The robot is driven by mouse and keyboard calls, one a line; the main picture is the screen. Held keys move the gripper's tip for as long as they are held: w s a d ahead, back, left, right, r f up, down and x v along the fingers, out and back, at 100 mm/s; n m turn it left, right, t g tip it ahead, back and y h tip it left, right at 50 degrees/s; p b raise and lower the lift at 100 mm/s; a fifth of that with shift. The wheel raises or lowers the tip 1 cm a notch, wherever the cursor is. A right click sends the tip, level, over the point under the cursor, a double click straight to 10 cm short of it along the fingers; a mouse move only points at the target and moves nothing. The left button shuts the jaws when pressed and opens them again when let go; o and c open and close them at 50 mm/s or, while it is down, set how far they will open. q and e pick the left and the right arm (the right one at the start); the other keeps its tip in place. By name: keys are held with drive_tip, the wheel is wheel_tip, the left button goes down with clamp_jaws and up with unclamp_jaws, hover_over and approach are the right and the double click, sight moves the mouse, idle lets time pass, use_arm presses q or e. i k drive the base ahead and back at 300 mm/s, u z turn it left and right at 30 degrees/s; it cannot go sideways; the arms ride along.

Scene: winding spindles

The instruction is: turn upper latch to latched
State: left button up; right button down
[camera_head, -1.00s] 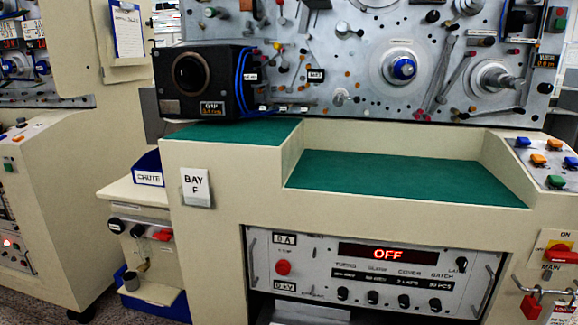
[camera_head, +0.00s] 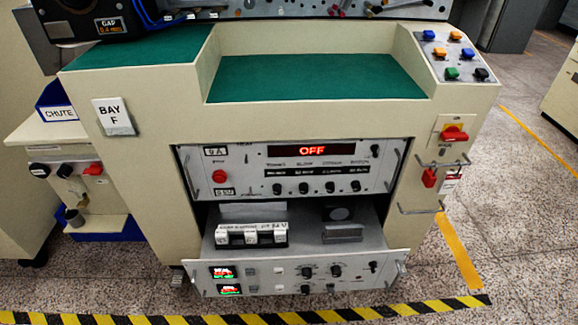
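No part is clearly marked as the upper latch, and I cannot tell which part it is. The upper rack unit (camera_head: 240,160) sits in the cabinet front with a red OFF display (camera_head: 312,150). Below it, the lower drawer (camera_head: 300,277) is pulled out, with its top open to view. On the cabinet's right side are an upper metal bar (camera_head: 443,164) and a lower metal bar (camera_head: 420,210). A red lock-like piece (camera_head: 429,178) hangs near the upper bar. Neither of my grippers is in view.
A red and yellow main switch (camera_head: 454,133) is above the bars. A button panel (camera_head: 455,56) is at the upper right. The green bench top (camera_head: 310,78) is clear. Yellow-black floor tape (camera_head: 380,311) runs in front of the drawer. Open floor lies to the right.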

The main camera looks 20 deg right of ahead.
sight(374, 148)
drive_tip(key=u, duration=0.25)
drive_tip(key=k, duration=0.4)
drive_tip(key=z, duration=1.1)
drive_tip(key=i, duration=0.65)
drive_tip(key=u, duration=0.3)
